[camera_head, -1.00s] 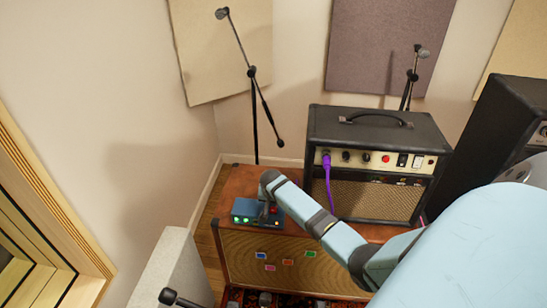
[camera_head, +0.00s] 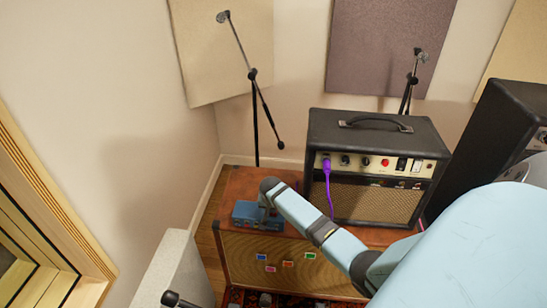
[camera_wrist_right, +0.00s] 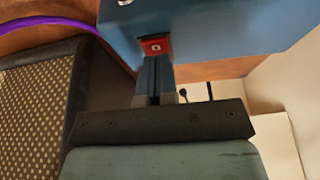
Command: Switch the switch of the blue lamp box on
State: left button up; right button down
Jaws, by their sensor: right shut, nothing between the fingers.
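The blue lamp box (camera_head: 245,211) sits on the brown cabinet, left of the amplifier. Its front shows no lit lamps in the head view. In the right wrist view the blue box (camera_wrist_right: 215,35) fills the upper part, with a red switch (camera_wrist_right: 155,46) marked with a small pale "0". My right gripper (camera_head: 266,208) is at the box, its fingers partly hidden by my wrist. In the wrist view my right gripper (camera_wrist_right: 155,62) is shut and empty, its tips at the lower edge of the red switch. My left gripper is not in view.
A black amplifier (camera_head: 370,130) with a purple cable (camera_head: 328,180) stands right of the box on the brown cabinet (camera_head: 235,250). A microphone stand (camera_head: 255,110) rises behind. A grey-white block (camera_head: 175,265) is at the lower left.

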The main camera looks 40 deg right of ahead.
jog(key=shift+r, duration=0.1)
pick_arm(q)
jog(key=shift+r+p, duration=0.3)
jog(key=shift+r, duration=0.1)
pick_arm(e)
jog(key=v, duration=1.3)
jog(key=shift+r, duration=0.3)
jog(key=shift+a, duration=0.15)
pick_arm(q)
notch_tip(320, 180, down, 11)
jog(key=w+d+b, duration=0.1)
jog(key=b, duration=1.4)
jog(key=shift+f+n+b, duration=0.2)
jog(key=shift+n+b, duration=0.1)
jog(key=shift+b, duration=0.1)
pick_arm(e)
jog(key=shift+w+d+r, duration=0.2)
jog(key=shift+w+d, duration=0.05)
jog(key=shift+d, duration=0.2)
jog(key=shift+w+d+r, duration=0.15)
jog(key=shift+w+d, duration=0.1)
jog(key=shift+d, duration=0.15)
